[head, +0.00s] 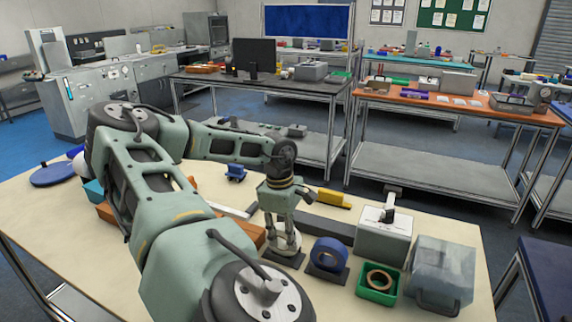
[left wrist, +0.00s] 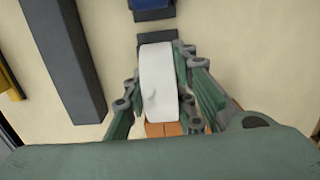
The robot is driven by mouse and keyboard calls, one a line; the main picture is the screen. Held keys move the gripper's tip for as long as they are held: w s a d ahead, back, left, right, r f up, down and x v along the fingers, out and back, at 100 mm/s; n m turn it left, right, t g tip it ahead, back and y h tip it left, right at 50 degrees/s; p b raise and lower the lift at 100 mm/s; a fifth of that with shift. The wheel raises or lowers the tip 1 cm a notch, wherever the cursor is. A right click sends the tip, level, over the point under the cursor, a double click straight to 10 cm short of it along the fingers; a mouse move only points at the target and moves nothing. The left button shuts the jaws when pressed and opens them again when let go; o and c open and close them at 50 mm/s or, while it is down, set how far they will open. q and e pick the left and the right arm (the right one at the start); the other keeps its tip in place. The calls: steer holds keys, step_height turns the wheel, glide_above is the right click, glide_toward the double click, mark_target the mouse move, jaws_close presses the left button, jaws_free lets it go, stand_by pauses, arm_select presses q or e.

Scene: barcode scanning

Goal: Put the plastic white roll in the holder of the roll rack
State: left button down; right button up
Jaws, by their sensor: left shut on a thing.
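The plastic white roll (head: 287,243) hangs upright between the fingers of my left gripper (head: 284,222), which is shut on it. In the left wrist view the white roll (left wrist: 157,85) shows edge-on between the green fingers (left wrist: 158,75). A dark holder (head: 296,261) sits just below the roll in the head view; its end (left wrist: 157,36) shows beyond the roll in the left wrist view. I cannot tell whether the roll touches it. Beside it, a blue roll (head: 330,253) stands in another dark holder. My right gripper is out of view.
A green box with a brown tape roll (head: 378,279), a clear box (head: 440,272) and a grey-white device (head: 384,235) stand to the right. A long dark bar (head: 334,229) lies behind the rolls. A yellow item (head: 333,199) lies farther back. Orange-brown blocks (left wrist: 163,129) are near the gripper.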

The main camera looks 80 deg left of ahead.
arm_select(q)
steer(key=c, duration=1.4)
jaws_free()
steer(key=r, duration=1.2)
steer(key=shift+s+a, duration=0.35)
steer(key=shift+s, duration=0.05)
